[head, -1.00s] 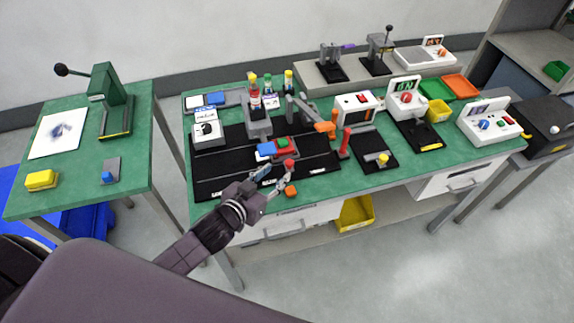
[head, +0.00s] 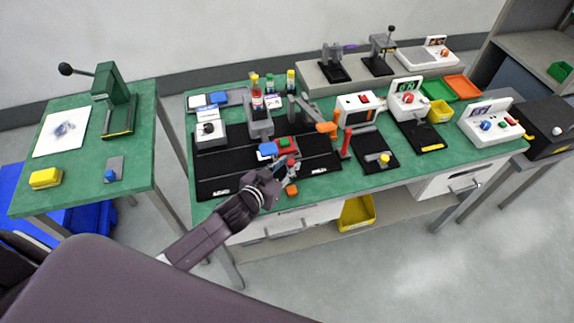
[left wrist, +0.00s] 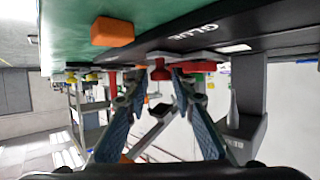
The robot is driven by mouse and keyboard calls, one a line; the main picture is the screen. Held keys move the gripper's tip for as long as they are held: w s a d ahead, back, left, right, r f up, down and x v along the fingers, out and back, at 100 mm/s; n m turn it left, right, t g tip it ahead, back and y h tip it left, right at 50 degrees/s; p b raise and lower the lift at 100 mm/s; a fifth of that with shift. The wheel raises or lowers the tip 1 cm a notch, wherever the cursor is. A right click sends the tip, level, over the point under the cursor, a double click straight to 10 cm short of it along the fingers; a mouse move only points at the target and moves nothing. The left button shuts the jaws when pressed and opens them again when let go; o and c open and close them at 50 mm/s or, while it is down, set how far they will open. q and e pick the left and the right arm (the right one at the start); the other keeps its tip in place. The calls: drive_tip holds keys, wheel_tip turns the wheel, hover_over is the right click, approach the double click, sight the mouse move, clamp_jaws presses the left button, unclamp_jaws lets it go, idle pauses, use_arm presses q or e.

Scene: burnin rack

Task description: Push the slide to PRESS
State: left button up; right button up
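The slide (head: 283,143) sits on the black track base (head: 215,167) on the green table in the head view, with blue, green and red parts on top. Its red knob (head: 291,161) points toward me; what looks like the same knob shows in the left wrist view (left wrist: 160,70). My left gripper (head: 285,168) is at the base's front edge, close to the knob. In the left wrist view my left gripper (left wrist: 160,75) is open, with the knob between its fingertips. I cannot tell whether they touch it. My right gripper is not in view.
An orange block (head: 292,190) lies at the table's front edge close to my gripper. A red post (head: 345,144) and a black plate with a yellow knob (head: 384,158) stand to the right. A white box with a dial (head: 208,130) stands at the left.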

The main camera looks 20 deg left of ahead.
use_arm(q)
clamp_jaws()
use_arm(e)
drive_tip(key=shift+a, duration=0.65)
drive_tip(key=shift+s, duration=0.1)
